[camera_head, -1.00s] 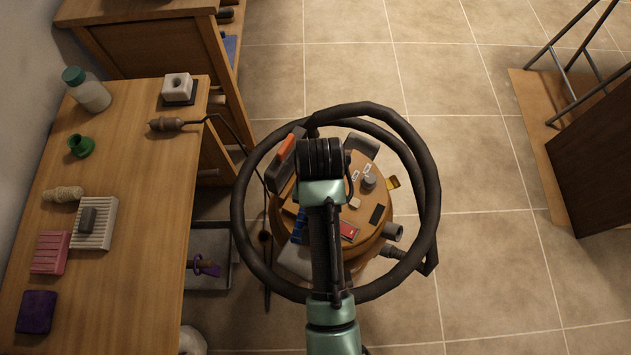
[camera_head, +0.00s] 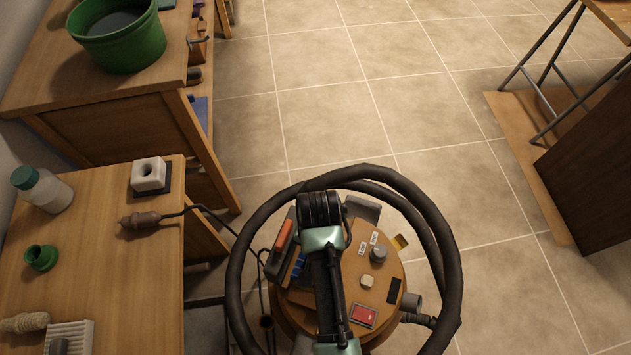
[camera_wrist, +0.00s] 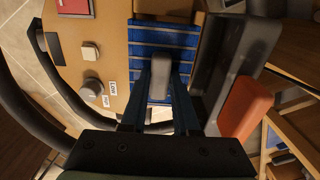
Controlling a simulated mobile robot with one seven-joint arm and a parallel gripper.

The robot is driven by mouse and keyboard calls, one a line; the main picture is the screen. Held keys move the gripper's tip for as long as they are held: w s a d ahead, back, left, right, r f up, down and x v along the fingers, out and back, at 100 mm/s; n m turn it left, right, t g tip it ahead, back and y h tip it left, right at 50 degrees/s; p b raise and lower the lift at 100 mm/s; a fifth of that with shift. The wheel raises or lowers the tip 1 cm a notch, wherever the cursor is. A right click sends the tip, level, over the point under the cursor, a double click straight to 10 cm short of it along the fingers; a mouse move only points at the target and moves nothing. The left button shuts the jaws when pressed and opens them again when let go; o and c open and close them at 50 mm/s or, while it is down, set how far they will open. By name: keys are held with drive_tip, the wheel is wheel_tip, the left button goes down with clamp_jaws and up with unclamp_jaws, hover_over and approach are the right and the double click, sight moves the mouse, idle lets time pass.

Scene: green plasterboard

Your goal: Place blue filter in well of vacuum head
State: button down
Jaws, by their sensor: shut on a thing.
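The vacuum head (camera_head: 378,285) is a round orange-brown top with a red panel, knob and labels, partly hidden by my arm. It also shows in the wrist view (camera_wrist: 114,45). The blue filter (camera_wrist: 143,45) is a slatted blue panel with a grey grip. It lies over the vacuum head beside the dark housing with an orange handle. Its blue edge shows left of my arm in the head view (camera_head: 297,266). My gripper (camera_wrist: 161,78) is shut on the filter's grey grip. The well is largely covered; I cannot tell whether the filter sits fully in it.
A thick black hose (camera_head: 446,250) loops around the vacuum head. A wooden bench (camera_head: 95,280) at left holds a bottle (camera_head: 45,190), a green funnel-like piece (camera_head: 41,257) and a soldering-iron-like tool (camera_head: 141,220). A green bucket (camera_head: 120,45) stands behind.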

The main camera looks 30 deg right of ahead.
drive_tip(key=shift+f+b, duration=0.55)
drive_tip(key=shift+f, duration=2.4)
drive_tip(key=shift+f, duration=0.15)
drive_tip(key=c, duration=0.7)
unclamp_jaws()
drive_tip(key=shift+o, duration=0.2)
wheel_tip(320, 180, up, 12)
drive_tip(key=shift+r+p, duration=0.2)
drive_tip(key=shift+p, duration=1.05)
drive_tip(key=shift+w, duration=0.1)
